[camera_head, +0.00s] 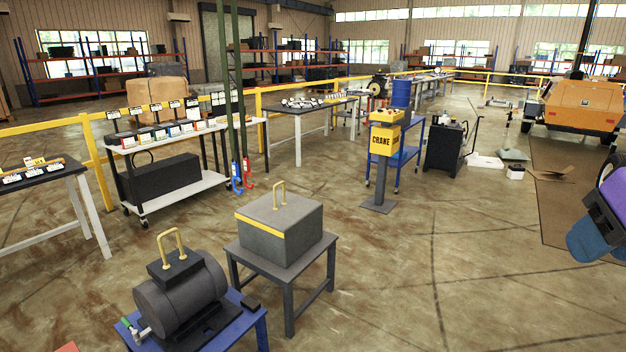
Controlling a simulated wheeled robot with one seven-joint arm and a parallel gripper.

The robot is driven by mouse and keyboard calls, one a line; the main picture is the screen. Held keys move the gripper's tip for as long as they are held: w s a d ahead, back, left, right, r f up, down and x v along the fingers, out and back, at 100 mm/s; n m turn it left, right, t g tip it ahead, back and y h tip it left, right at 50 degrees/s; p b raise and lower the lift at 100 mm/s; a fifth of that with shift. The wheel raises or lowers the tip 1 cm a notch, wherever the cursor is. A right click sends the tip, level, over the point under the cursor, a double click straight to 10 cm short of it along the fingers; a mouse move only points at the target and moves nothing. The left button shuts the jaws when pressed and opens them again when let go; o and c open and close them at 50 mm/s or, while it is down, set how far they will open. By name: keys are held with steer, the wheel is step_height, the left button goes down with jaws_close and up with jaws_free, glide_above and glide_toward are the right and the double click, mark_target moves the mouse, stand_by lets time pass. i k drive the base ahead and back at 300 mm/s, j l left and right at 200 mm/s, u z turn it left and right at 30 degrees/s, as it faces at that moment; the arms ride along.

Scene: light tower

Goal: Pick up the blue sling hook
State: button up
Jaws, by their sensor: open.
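The blue sling hook (237,182) hangs low at the end of a long dark green sling (221,80), just right of the white-topped cart. A red hook (249,174) hangs close beside it on the right, on a second green sling (236,80). Both hooks are small in the view, and their fine shape is hard to tell. The hooks hang clear of the floor in front of the yellow railing.
A grey block with a handle (280,226) stands on a table nearer me. A dark motor (182,294) with a handle sits on a blue stand at the front. The cart (175,195) stands left of the hooks. A yellow crane control post (384,140) stands to the right. Open floor lies centre right.

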mark_target(235, 166)
steer(key=i+l, duration=0.1)
steer(key=i, duration=0.65)
steer(key=i+l, duration=0.1)
steer(key=i, duration=0.65)
steer(key=i+u, duration=0.75)
steer(key=u, duration=0.2)
steer(key=i+l+u, duration=0.25)
steer(key=u, duration=0.2)
steer(key=i+l+u, duration=0.45)
steer(key=i, duration=0.15)
steer(key=j, duration=0.1)
